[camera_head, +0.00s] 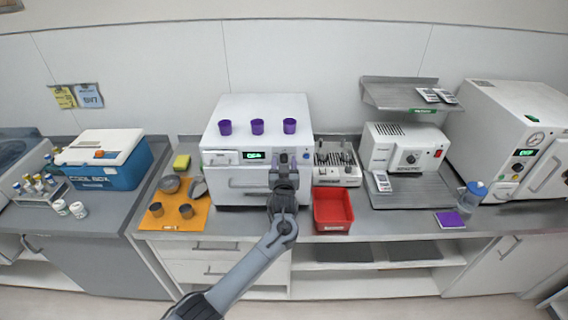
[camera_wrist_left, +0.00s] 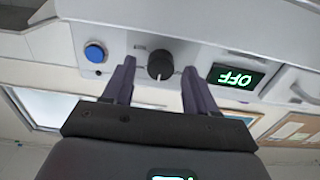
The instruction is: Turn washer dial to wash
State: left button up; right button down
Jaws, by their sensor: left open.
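The washer (camera_head: 230,185) is a white box-shaped machine on the counter with a lit green display (camera_head: 254,155) on its front panel. In the left wrist view the display (camera_wrist_left: 236,78) reads OFF and appears upside down. The round black dial (camera_wrist_left: 160,65) with a white pointer mark sits beside it. My right gripper is out of view.
A blue button (camera_wrist_left: 95,53) is on the panel near one finger. Purple cups (camera_head: 257,127) stand on the washer. A red bin (camera_head: 333,225) and a metal instrument unit (camera_head: 337,178) stand to its right; an orange mat (camera_head: 165,221) with cups lies to its left.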

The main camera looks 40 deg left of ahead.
pick_arm(q)
jog(key=shift+w+a, duration=0.1)
jog(key=c, duration=1)
jog(key=shift+c, duration=0.2)
jog(key=shift+r+m+p, duration=0.15)
jog(key=shift+m+p, duration=0.85)
jog(key=shift+m, duration=0.3)
jog(key=m+p, duration=0.1)
jog(key=m, duration=0.1)
jog(key=shift+m+p, duration=0.3)
jog(key=shift+p, duration=0.05)
jog(key=m+p, duration=0.1)
jog(key=m, duration=0.2)
jog(key=shift+w+p, duration=0.1)
jog(key=shift+p, duration=0.25)
jog(key=shift+m+p, duration=0.55)
jog(key=shift+m, duration=1.25)
jog(key=shift+f, duration=0.2)
